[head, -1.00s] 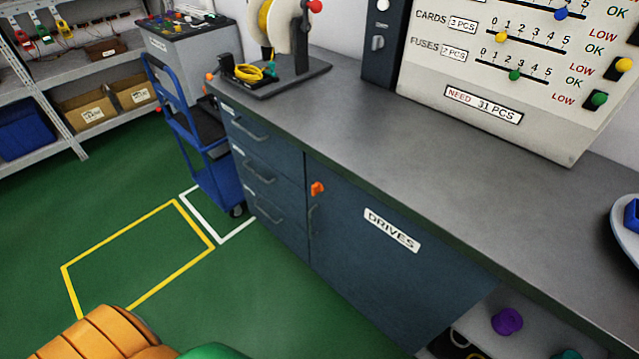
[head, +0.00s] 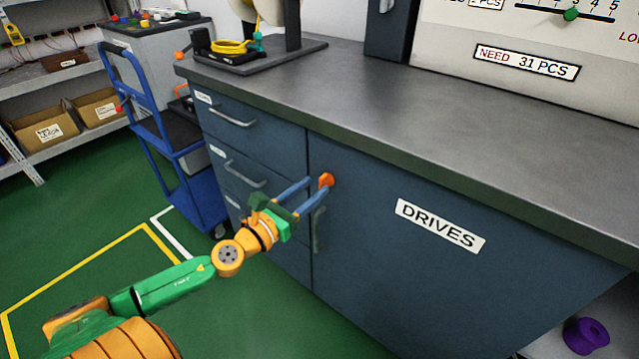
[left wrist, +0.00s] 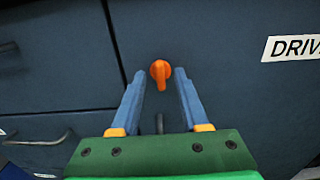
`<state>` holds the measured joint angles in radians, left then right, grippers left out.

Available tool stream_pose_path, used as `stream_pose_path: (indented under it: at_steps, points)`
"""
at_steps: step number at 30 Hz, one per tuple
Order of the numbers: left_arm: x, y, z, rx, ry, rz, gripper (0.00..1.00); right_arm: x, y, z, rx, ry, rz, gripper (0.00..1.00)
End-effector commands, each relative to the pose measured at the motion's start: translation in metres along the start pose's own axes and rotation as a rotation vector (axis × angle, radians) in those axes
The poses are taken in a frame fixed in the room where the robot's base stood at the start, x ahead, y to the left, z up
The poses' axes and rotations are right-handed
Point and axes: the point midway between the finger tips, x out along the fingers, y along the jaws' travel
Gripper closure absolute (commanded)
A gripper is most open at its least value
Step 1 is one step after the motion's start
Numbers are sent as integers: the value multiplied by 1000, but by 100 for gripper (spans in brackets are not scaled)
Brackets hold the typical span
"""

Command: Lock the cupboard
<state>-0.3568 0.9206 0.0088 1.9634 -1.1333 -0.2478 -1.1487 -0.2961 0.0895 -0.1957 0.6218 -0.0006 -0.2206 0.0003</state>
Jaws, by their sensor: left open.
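The cupboard (head: 400,270) is a dark blue door labelled DRIVES under the grey worktop, and it looks closed. An orange turn knob (head: 326,180) sits at its upper left corner; in the left wrist view the knob (left wrist: 160,72) has its grip pointing down. My left gripper (head: 318,187) is open at the knob. In the left wrist view its blue fingers (left wrist: 160,76) stand on either side of the knob with gaps, and I cannot tell how deep they reach. The door's dark handle (head: 318,230) hangs below the fingers. My right gripper is not in view.
Drawers with bar handles (head: 245,174) are left of the door. The worktop (head: 440,110) overhangs above, with a cable reel stand (head: 262,55) on it. A blue trolley (head: 190,165) stands further left. A purple spool (head: 585,335) is at lower right.

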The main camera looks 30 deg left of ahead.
Motion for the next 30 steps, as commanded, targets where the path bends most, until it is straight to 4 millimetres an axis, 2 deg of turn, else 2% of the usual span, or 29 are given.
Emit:
stream_pose_path:
  at_steps: [3,7,17,18,23,30]
  points:
    - [15,1,2,-1,-2,3,55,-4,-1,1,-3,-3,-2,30]
    - [25,1,0,-2,0,2,55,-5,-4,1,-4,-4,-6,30]
    - [29,0,-1,-3,3,1,55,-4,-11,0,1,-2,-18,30]
    - [29,0,-1,-3,2,1,58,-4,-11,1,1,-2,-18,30]
    - [29,0,-1,-4,2,1,100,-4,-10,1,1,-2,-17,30]
    - [29,0,-1,-6,2,2,100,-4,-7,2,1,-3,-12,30]
